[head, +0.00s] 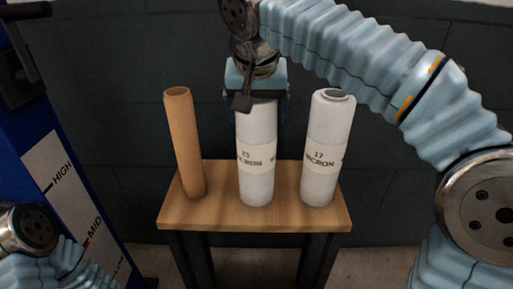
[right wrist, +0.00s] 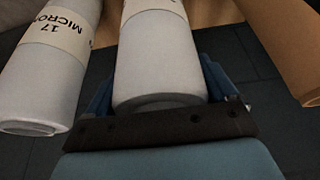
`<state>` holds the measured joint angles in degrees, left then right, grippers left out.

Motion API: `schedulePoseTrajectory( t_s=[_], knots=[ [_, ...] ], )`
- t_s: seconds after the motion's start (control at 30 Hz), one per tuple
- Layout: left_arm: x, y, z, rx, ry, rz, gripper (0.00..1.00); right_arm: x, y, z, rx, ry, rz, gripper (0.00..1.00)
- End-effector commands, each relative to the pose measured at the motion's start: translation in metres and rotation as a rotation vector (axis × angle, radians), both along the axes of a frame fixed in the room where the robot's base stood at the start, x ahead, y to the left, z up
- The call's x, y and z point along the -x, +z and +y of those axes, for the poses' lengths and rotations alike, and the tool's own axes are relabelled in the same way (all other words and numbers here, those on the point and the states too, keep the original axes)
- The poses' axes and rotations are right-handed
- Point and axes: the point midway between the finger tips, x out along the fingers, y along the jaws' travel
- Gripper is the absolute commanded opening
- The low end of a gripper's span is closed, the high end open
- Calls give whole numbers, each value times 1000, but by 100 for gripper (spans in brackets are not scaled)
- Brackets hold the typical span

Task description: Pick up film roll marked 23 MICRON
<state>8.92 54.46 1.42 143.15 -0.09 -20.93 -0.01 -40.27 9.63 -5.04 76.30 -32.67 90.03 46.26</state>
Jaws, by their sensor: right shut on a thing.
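The film roll marked 23 MICRON (head: 257,178) is a white upright roll with a cream label, in the middle of the small wooden table (head: 300,219). My right gripper (head: 258,100) comes down from above and is shut on the top of this roll. The roll's base looks to be at the table top; I cannot tell whether it is lifted. In the right wrist view the roll (right wrist: 157,60) sits between the blue fingers (right wrist: 158,90). My left gripper is not in view; only part of my left arm shows at the lower left.
A white roll marked 17 MICRON (head: 320,178) stands close on the right; it also shows in the right wrist view (right wrist: 45,85). A brown cardboard tube (head: 185,145) stands on the left. A blue post with a HIGH and MID scale (head: 75,190) is at far left. A dark wall is behind.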

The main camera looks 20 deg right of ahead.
Motion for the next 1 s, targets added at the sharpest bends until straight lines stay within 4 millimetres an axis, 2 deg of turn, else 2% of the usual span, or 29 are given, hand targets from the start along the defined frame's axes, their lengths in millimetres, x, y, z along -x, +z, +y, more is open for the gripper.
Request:
schedulePoseTrajectory(
  t_s=[0.03,0.3,0.33,0.67,1.0],
  knots=[
    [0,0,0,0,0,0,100,0,0,0,0,0,0,43],
    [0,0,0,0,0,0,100,0,0,0,0,0,0,2],
    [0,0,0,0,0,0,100,0,1,0,-2,0,-3,0],
    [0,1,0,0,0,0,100,0,5,0,-2,0,-3,0],
    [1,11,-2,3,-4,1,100,0,31,1,-2,0,-4,0]
  ],
)
